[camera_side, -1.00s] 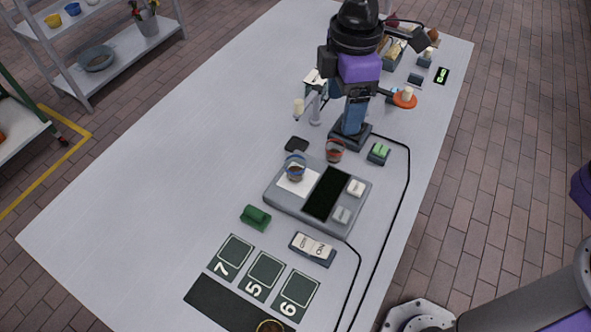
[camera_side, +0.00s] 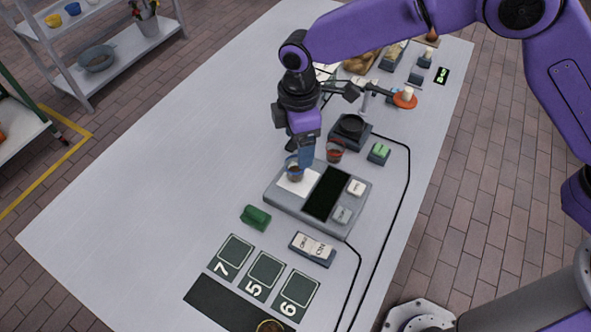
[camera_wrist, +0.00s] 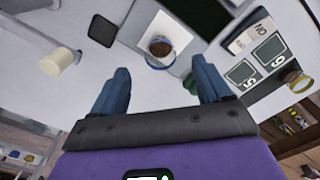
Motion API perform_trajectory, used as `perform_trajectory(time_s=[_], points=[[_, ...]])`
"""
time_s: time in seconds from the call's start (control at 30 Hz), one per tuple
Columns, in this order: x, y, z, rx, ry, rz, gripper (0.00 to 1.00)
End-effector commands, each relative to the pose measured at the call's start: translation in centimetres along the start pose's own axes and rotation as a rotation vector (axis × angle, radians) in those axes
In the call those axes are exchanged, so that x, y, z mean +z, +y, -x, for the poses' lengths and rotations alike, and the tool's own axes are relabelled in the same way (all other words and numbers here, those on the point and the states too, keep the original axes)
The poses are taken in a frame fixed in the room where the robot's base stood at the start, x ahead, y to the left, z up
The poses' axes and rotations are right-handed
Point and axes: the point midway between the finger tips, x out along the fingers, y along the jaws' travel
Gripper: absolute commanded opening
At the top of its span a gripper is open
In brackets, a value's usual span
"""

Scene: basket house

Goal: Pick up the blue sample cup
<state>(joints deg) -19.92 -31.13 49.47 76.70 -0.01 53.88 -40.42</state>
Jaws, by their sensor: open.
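The blue sample cup (camera_side: 294,174) is small, clear with a blue rim and brown contents. It stands upright on the white square of a grey tray-like device (camera_side: 276,202). In the wrist view the cup (camera_wrist: 160,49) shows just beyond the gap between my fingers, roughly centred. My gripper (camera_side: 302,158) is open and points down, above and close to the cup. In the wrist view its two blue fingers (camera_wrist: 161,76) are spread with nothing between them. In the side view the gripper partly covers the area behind the cup.
A red-rimmed cup (camera_side: 335,153) stands close to the right. A green block (camera_side: 256,217), a labelled switch box (camera_side: 313,249) and numbered cards (camera_side: 265,272) lie in front. The table's left side is clear.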

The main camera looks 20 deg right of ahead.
Motion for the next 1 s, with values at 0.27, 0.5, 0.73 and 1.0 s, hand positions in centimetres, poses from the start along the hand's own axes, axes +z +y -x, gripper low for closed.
perform_trajectory(time_s=[0.27, 0.5, 0.73, 1.0], points=[[0.0, 0.0, -2.7, 0.000, 0.000, 0.000, 0.77], [-0.5, 0.0, -5.3, -0.001, -0.001, -0.001, 0.77], [-0.6, 0.0, -7.7, 0.000, 0.000, -0.001, 0.77], [-0.6, 0.0, -7.9, 0.001, 0.001, -0.001, 0.77]])
